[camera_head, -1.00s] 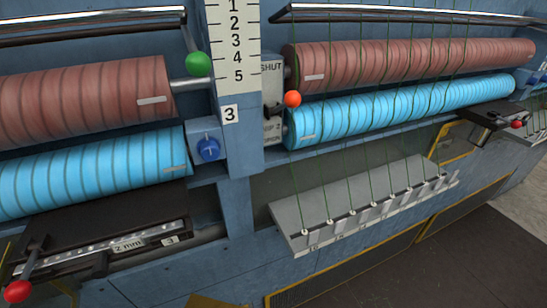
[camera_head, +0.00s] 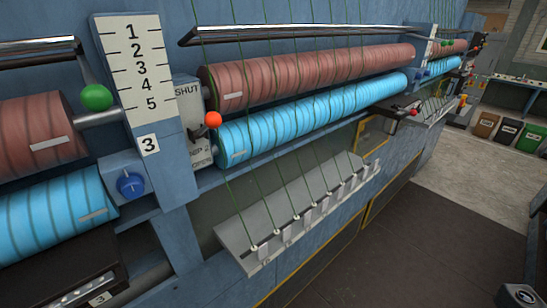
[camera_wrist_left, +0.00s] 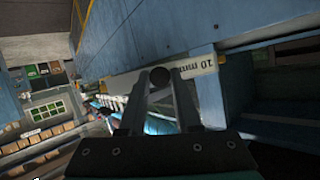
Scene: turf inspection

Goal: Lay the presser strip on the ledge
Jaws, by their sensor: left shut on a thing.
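In the left wrist view my left gripper (camera_wrist_left: 160,84) is shut, its two fingers closing on a dark round knob (camera_wrist_left: 160,76). A pale strip marked "10 mm" (camera_wrist_left: 196,66) runs right from behind the fingers; it appears to be the presser strip, though its join to the knob is hidden. A grey sloping ledge (camera_head: 236,236) in the head view sits below the rollers, with several white-ringed guides and green threads along it. Neither gripper shows in the head view.
Blue rollers (camera_head: 310,112) and red rollers (camera_head: 310,75) lie above the ledge. A numbered scale post (camera_head: 136,75) stands at left, beside an orange knob (camera_head: 213,119) and a green knob (camera_head: 96,97). Dark floor (camera_head: 400,240) is clear in front. Bins (camera_head: 505,132) stand far right.

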